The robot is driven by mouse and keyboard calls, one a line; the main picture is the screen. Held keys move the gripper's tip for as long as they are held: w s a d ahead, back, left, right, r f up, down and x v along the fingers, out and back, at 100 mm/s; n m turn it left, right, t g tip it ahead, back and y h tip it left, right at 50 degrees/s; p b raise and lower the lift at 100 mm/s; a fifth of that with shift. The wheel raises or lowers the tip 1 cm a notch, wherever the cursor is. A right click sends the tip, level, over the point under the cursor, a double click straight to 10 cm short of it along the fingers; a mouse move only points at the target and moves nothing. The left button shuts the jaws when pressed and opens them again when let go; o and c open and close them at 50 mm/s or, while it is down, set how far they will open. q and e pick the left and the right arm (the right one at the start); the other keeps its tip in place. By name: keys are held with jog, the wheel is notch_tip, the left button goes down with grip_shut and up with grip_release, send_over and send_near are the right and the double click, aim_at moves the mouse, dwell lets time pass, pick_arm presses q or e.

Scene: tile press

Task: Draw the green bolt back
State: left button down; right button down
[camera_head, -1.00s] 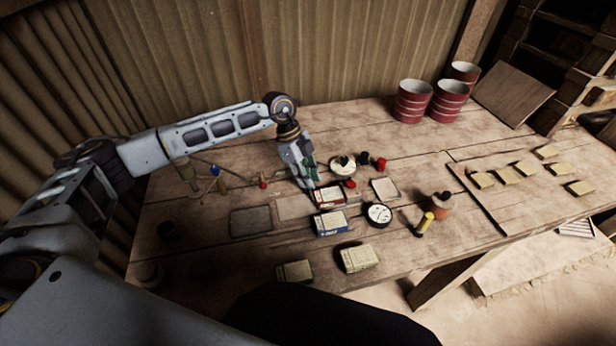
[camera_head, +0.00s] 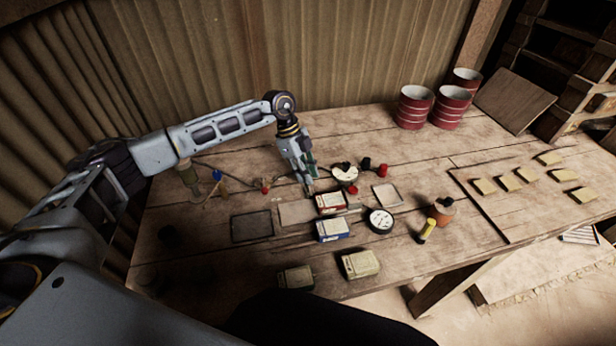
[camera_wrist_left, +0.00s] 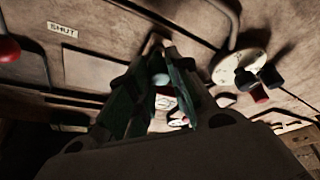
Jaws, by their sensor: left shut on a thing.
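My left gripper (camera_head: 309,190) reaches down to the bench just behind and left of a red-and-white box. The left wrist view shows its two green-lined fingers (camera_wrist_left: 160,85) closed around a small, pale blue-green knob, apparently the bolt's handle (camera_wrist_left: 159,79). The rest of the bolt is hidden by the fingers. A small label reading SHUT (camera_wrist_left: 62,30) lies on the bench at the upper left of the wrist view. My right gripper is not in view.
The red-and-white box (camera_head: 331,203) and a blue-and-white box (camera_head: 332,230) are close to the gripper. A round white plate (camera_head: 345,173) with dark and red knobs is to its right. A gauge (camera_head: 380,220), shallow dark tray (camera_head: 252,226) and red drums (camera_head: 415,107) stand around.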

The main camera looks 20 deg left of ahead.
pick_arm(q)
jog(key=shift+w+a+r, duration=0.1)
jog(key=shift+w, duration=0.1)
jog(key=c, duration=1.3)
grip_release()
jog(key=shift+a+r, duration=0.25)
jog(key=shift+r, duration=0.3)
jog(key=v, duration=1)
jog(key=shift+r, duration=0.3)
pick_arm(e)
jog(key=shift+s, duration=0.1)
pick_arm(q)
jog(key=shift+a, duration=0.1)
